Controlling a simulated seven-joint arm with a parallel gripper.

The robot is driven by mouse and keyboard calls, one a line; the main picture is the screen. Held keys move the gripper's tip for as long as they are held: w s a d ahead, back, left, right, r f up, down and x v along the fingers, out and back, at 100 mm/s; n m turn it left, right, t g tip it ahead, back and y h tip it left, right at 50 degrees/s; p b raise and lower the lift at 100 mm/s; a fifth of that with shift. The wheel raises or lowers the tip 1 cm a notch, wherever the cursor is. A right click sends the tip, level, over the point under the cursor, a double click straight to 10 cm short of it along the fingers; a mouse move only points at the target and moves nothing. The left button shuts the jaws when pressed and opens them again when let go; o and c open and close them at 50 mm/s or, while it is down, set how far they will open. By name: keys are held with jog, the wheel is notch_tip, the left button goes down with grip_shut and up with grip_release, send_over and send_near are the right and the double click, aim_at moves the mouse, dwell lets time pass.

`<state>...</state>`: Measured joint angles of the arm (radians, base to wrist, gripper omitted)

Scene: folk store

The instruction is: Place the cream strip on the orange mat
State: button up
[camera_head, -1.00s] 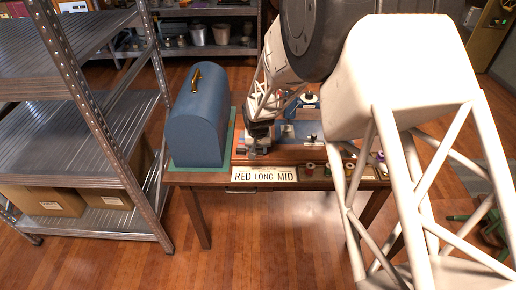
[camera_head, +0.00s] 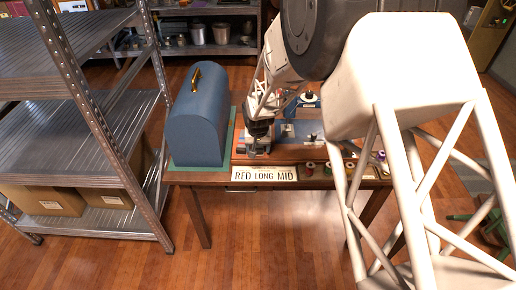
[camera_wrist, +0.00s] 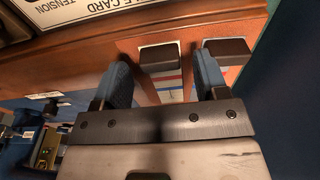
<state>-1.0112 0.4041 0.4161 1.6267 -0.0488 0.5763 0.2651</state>
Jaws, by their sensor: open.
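My gripper (camera_wrist: 161,66) is open, with one blue finger on each side of the strip. I cannot tell whether either finger touches it. Orange surface shows beside the strip and at the right, under a second dark block; the right patch looks like the orange mat (camera_wrist: 232,74), partly hidden by my finger. In the head view, my gripper (camera_head: 257,147) is low over the bench, and the strip cannot be made out.
A blue domed box (camera_head: 197,115) stands close on the left of the bench. Several thread spools (camera_head: 327,169) line the front right edge, by a lettered card (camera_head: 263,174). Blue apparatus (camera_head: 290,132) stands behind. A metal shelf (camera_head: 95,130) is farther left.

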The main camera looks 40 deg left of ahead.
notch_tip(320, 180, up, 12)
jog(key=s+d, duration=0.1)
jog(key=shift+f, duration=0.15)
dwell(0.4)
dwell(0.8)
